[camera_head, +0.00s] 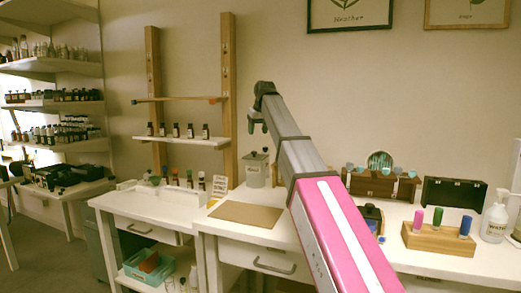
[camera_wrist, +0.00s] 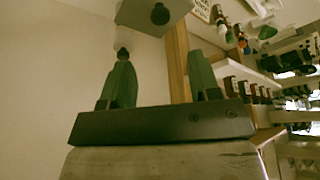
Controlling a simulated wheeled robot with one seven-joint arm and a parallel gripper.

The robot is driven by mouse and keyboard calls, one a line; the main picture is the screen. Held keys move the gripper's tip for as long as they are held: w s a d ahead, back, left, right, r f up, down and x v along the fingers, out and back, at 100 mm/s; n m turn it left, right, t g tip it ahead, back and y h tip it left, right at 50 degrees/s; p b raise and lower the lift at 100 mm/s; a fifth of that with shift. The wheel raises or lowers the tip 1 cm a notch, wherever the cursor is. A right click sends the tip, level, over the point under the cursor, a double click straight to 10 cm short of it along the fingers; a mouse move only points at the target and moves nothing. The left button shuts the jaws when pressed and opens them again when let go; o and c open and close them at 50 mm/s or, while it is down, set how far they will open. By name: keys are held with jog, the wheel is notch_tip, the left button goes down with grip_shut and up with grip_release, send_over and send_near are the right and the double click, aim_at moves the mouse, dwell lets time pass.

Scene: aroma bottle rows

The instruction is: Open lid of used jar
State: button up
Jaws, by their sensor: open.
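A grey canister-like jar (camera_head: 256,172) with a small label stands at the back of the white table, against the wall; dark knobs show at its top. My gripper (camera_head: 257,126) is above it in the head view, pointing down, open and empty. In the wrist view, the green fingers (camera_wrist: 163,85) are apart. A grey-green lid or box (camera_wrist: 140,17) with a black knob (camera_wrist: 160,14) is at the top edge, beyond the fingertips. A pale container (camera_wrist: 125,38) with a second dark knob appears near the left finger. I cannot tell which is the used jar.
A wooden rack's shelf (camera_head: 185,141) with small bottles stands left of my gripper. A brown mat (camera_head: 246,216) lies in front of the jar. To the right are a dark open case (camera_head: 451,194), a wooden block (camera_head: 438,239) with coloured cylinders and a pump bottle (camera_head: 495,220).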

aim_at(254, 152)
jog(key=x, duration=1)
jog(key=shift+f, duration=0.2)
jog(key=shift+c, duration=0.3)
grip_shut()
jog(key=shift+a, duration=0.1)
